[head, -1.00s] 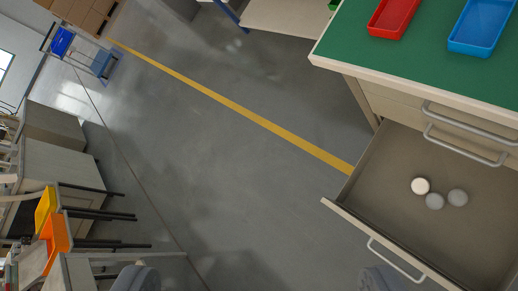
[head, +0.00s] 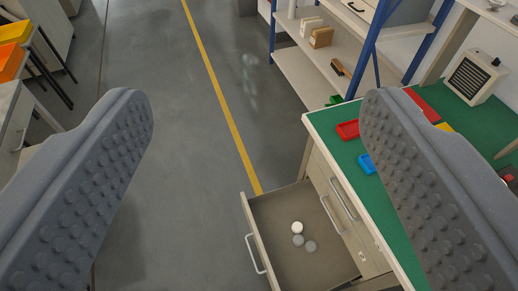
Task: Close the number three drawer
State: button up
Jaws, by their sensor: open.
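An open drawer (head: 262,232) juts out from the bench's drawer unit, below two shut drawers with grey handles. No number can be read on any of them. Its front panel faces left and carries a grey bar handle (head: 254,253). Inside lie a white ball-like piece (head: 297,227) and two grey ones (head: 304,243). My gripper (head: 255,108) is open and empty. Its two grey studded fingers fill the left and right sides of the view, and the drawer shows between them, apart from both. The right finger hides part of the bench.
The green bench top (head: 330,127) holds red trays (head: 347,131), a blue tray (head: 367,163) and a grey-fronted box (head: 474,77). A blue-posted shelf rack (head: 371,50) stands behind. The grey floor (head: 165,130) left of the drawer is clear, with a yellow line.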

aim_at(270, 216)
jog(key=z, duration=0.95)
jog(key=k, duration=1.35)
jog(key=u, duration=0.65)
jog(key=i, duration=1)
jog(key=z, duration=0.05)
